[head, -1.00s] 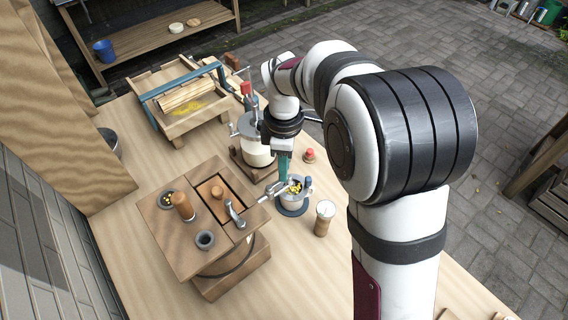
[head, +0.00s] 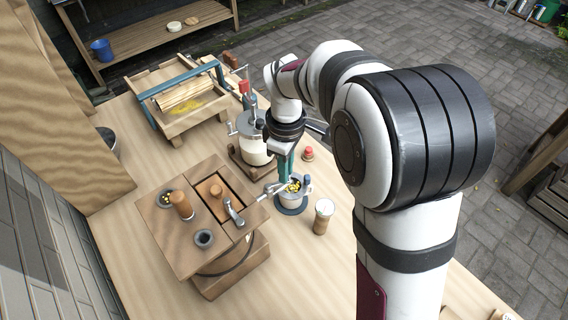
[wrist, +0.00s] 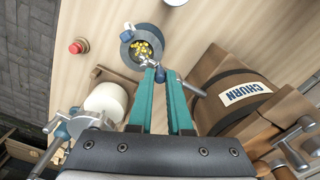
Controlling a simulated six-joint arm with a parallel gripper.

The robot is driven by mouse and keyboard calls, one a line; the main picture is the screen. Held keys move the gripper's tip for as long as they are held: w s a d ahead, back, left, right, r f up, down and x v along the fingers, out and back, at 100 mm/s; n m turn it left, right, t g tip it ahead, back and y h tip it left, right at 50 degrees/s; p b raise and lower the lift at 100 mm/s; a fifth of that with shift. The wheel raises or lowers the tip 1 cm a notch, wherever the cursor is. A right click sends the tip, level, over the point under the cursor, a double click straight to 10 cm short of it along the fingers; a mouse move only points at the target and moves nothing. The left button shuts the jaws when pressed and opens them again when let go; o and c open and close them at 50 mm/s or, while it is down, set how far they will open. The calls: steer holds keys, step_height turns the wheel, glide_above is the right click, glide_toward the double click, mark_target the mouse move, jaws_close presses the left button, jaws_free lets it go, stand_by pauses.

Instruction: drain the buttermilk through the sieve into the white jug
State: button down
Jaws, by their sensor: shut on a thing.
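The jug (head: 292,202) is a pale vessel standing on a round blue-grey base to the right of the churn. The sieve with yellow grains (head: 294,186) fills its mouth, and the grains also show in the wrist view (wrist: 141,50). The wooden churn (head: 232,270) bears a CHURN label in the wrist view (wrist: 246,94). My gripper (wrist: 160,76) has teal fingers, shut on a tap-like metal fitting (wrist: 147,62) between the churn and the jug. The fingers partly hide the fitting, and I see no liquid stream.
A separator-like machine with a pale drum (head: 256,152) stands just behind the jug. A red button (head: 308,154) and a pale-topped cup (head: 323,216) stand near the jug. A wooden worker tray (head: 180,100) is farther back. The front right bench is mostly clear.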

steer(key=shift+s+a+m, duration=0.15)
steer(key=shift+s+m, duration=0.6)
steer(key=shift+m, duration=1.5)
steer(key=shift+s+a+m, duration=0.15)
steer(key=shift+s+m, duration=0.55)
steer(key=shift+m, duration=1.6)
steer(key=shift+s+a+m, duration=0.15)
steer(key=shift+s+m, duration=0.6)
steer(key=shift+m, duration=1.5)
steer(key=shift+s, duration=0.1)
steer(key=c, duration=0.8)
jaws_free()
steer(key=shift+c, duration=0.2)
step_height(320, 180, up, 16)
steer(key=shift+f, duration=0.1)
